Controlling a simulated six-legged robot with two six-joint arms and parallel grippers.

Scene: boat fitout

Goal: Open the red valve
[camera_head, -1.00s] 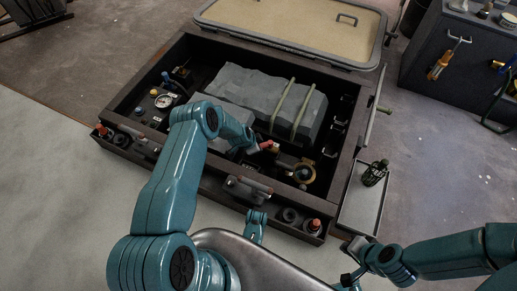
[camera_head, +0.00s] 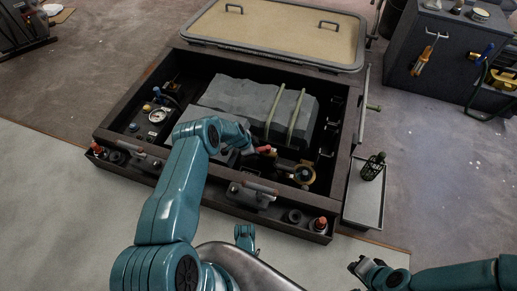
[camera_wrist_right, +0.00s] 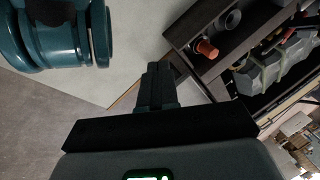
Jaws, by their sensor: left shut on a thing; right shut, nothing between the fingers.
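My right gripper (camera_head: 362,267) is low in the head view, outside the box, shut and empty. Its closed fingers also show in the right wrist view (camera_wrist_right: 155,88).
The box's dark rim (camera_head: 345,170) surrounds the fittings, with a gauge (camera_head: 157,115) at left and a strapped grey block (camera_head: 265,105) in the middle. A tray (camera_head: 361,207) with a black bottle-like thing (camera_head: 373,166) lies at right. The lid (camera_head: 275,35) lies behind.

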